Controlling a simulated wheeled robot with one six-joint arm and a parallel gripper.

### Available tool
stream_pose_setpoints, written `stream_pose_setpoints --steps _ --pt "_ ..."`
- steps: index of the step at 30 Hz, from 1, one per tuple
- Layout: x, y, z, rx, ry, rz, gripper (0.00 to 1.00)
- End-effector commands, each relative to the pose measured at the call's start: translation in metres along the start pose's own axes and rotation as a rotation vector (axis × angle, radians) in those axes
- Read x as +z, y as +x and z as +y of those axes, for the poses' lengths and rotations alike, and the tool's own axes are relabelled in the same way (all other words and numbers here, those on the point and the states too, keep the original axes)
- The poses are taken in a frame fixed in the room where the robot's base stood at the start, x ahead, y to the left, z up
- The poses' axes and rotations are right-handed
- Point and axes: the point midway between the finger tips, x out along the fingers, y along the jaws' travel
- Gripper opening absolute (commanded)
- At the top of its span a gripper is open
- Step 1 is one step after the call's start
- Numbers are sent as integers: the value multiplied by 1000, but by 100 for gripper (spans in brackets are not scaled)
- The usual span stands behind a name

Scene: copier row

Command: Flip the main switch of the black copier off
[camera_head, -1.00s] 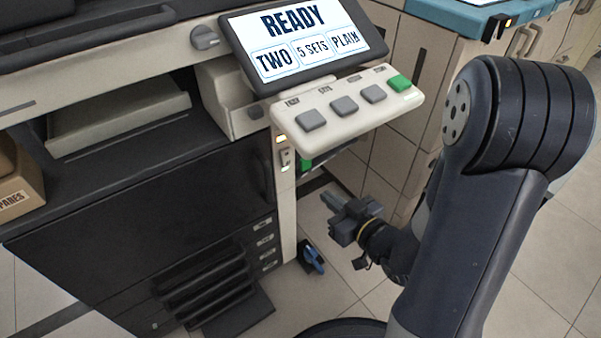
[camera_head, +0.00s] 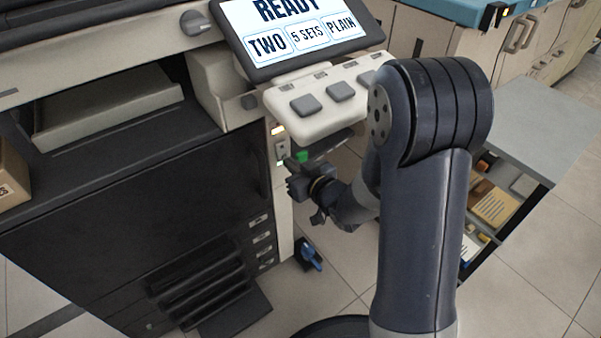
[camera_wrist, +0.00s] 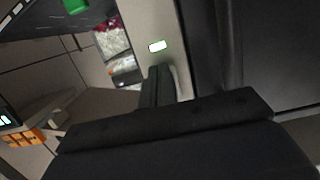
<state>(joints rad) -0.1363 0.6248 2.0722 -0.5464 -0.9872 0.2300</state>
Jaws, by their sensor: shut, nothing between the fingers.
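The black copier (camera_head: 120,200) fills the left of the head view, and its display reads READY. Its main switch (camera_head: 281,149) is a small rocker on the narrow pale front post, under a lit orange lamp (camera_head: 277,131). My gripper (camera_head: 287,164) is shut and empty, its tips close beside the post just below the switch. I cannot tell if they touch it. The rocker's position is too small to read.
The button panel (camera_head: 325,98) overhangs just above my gripper. A green part (camera_head: 301,156) sits beside the post. A blue and black object (camera_head: 308,254) lies on the floor by the copier. An open drawer (camera_head: 490,205) with folders is right of my arm.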

Motion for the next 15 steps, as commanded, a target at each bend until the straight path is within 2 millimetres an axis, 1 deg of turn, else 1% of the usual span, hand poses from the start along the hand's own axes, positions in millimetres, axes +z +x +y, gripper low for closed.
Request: stream_pose_setpoints --steps 11,15 --pt "0 2 0 0 0 0 0" --pt "3 6 0 -1 -1 1 0"
